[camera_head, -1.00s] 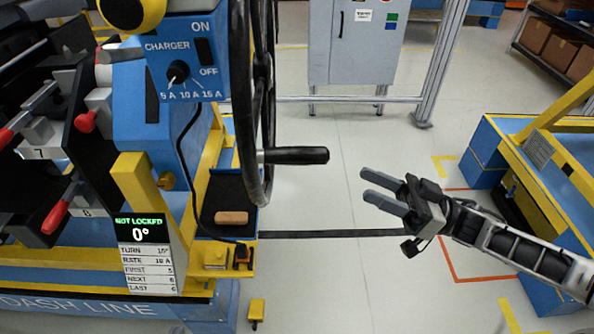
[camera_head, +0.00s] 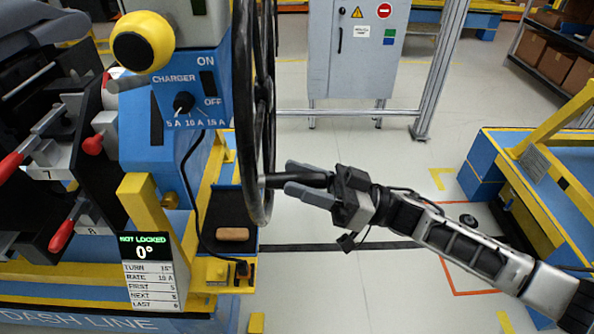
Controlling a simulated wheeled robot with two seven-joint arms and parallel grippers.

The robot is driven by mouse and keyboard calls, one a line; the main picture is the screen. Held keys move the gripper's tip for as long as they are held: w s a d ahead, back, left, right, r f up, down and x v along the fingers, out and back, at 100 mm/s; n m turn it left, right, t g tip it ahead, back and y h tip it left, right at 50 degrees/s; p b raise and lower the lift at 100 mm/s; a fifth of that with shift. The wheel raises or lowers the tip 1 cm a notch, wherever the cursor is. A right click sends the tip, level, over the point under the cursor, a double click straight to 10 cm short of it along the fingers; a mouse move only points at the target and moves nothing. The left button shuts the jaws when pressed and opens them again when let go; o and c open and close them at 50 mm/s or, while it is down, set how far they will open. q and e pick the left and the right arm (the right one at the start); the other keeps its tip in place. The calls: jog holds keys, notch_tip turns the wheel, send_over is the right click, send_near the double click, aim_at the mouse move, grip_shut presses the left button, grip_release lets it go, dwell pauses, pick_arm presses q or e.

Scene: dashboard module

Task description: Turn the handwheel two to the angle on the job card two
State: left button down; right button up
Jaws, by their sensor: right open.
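The black handwheel (camera_head: 243,110) stands edge-on at the right side of the blue charger box (camera_head: 190,85). The job card (camera_head: 152,285) below reads "NOT LOCKED", 0°, and lists a turn that looks like 15° and a rate of 10 A. My left gripper is not in view.
A yellow round knob (camera_head: 143,42) and a charger dial (camera_head: 184,102) are left of the wheel. Red-handled levers (camera_head: 62,235) stand at far left. A black tray with a tan block (camera_head: 232,234) lies below the wheel.

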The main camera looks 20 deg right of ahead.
jog(key=shift+w+a+r, duration=0.2)
jog(key=shift+a, duration=0.25)
